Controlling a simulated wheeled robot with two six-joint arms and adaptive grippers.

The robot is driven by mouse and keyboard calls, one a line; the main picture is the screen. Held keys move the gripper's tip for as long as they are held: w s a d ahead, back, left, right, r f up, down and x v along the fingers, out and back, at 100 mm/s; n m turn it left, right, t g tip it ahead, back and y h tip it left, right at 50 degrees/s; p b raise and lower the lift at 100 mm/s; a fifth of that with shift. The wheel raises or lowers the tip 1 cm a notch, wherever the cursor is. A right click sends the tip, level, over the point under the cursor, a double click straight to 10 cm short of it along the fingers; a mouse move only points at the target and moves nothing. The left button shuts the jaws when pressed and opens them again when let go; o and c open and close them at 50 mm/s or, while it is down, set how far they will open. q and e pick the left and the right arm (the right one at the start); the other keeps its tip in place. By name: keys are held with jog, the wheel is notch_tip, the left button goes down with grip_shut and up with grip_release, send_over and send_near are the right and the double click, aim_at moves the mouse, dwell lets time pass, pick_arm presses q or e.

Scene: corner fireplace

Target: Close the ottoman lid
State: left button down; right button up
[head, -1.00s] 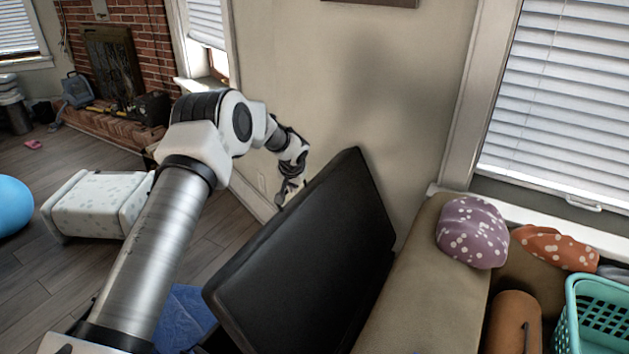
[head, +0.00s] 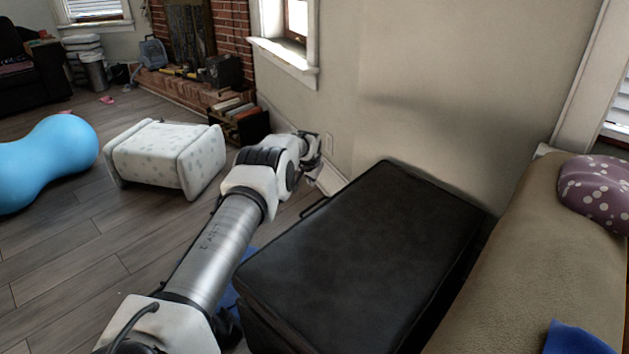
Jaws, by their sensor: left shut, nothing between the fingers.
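The black ottoman (head: 262,322) stands against the wall beside the beige couch. Its dark lid (head: 365,235) lies about flat over the box, and I see no clear gap under its near edge. A small handle or strap shows on its left edge. My left gripper (head: 314,168) is beyond the lid's far left corner, near the wall, apart from the lid as far as I can tell. Its fingers are small and dark here; it is shut and empty. My right gripper is not in view.
The couch (head: 540,255) with a purple dotted cushion (head: 597,190) borders the ottoman on the right. A white patterned stool (head: 165,158) and a blue peanut ball (head: 45,160) are on the floor at left. Books (head: 235,115) stand by the brick hearth. Floor at lower left is clear.

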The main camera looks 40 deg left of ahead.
pick_arm(q)
jog(key=shift+a+f+b, duration=0.15)
jog(key=shift+f+b, duration=0.2)
jog(key=shift+f, duration=0.3)
jog(key=shift+a+f+b, duration=0.15)
jog(key=shift+f+b, duration=0.2)
jog(key=shift+f, duration=0.3)
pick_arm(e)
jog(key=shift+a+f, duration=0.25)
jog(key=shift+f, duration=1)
pick_arm(q)
jog(key=s+a+r+p, duration=0.4)
jog(key=a+r+p, duration=0.2)
jog(key=r, duration=0.3)
jog(key=shift+s+a, duration=0.25)
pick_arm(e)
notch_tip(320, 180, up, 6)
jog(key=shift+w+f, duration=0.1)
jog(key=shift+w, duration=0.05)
pick_arm(q)
jog(key=shift+r, duration=0.1)
